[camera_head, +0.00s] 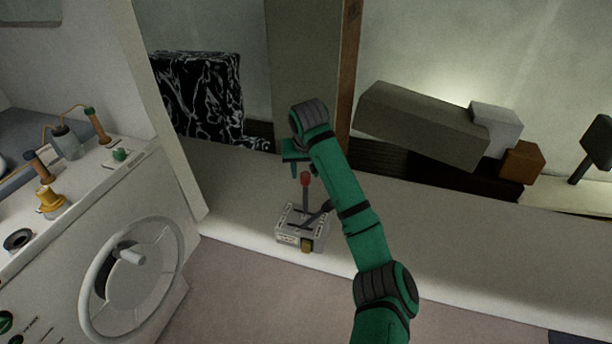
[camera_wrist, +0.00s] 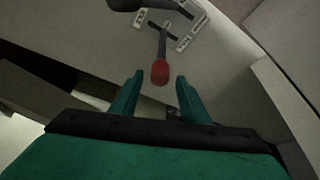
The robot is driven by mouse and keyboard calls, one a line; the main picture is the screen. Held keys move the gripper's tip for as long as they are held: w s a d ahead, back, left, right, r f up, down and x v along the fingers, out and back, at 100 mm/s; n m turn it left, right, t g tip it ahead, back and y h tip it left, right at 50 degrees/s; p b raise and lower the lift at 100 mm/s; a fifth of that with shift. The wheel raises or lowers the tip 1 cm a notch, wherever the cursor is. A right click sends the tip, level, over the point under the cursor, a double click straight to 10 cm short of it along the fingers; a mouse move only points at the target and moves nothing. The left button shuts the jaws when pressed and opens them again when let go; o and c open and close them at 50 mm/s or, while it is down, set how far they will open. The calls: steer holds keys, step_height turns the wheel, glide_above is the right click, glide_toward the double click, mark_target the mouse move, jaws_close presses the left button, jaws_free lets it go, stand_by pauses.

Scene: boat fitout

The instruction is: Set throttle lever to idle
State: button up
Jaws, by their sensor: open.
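The throttle lever (camera_head: 306,186) has a dark shaft and a red knob, and rises from a light grey control box (camera_head: 290,236) on the white bench. A second dark lever (camera_head: 317,214) leans to the right on the same box. My gripper (camera_head: 295,166) is just above and beside the red knob. In the wrist view the red knob (camera_wrist: 160,72) shows between the two green fingertips (camera_wrist: 157,78), which are apart and empty. I cannot tell whether either finger touches it.
A white console (camera_head: 60,270) with a wheel (camera_head: 130,280) and several small fittings stands at the left. A white post (camera_head: 165,110) rises beside it. A long grey-green block (camera_head: 420,125) and a brown box (camera_head: 522,163) are behind at the right. The bench right of my arm is clear.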

mark_target(305, 173)
steer(key=shift+x, duration=1.7)
steer(key=shift+c, duration=1.3)
steer(key=shift+s, duration=0.1)
jaws_close()
steer(key=shift+a, duration=0.1)
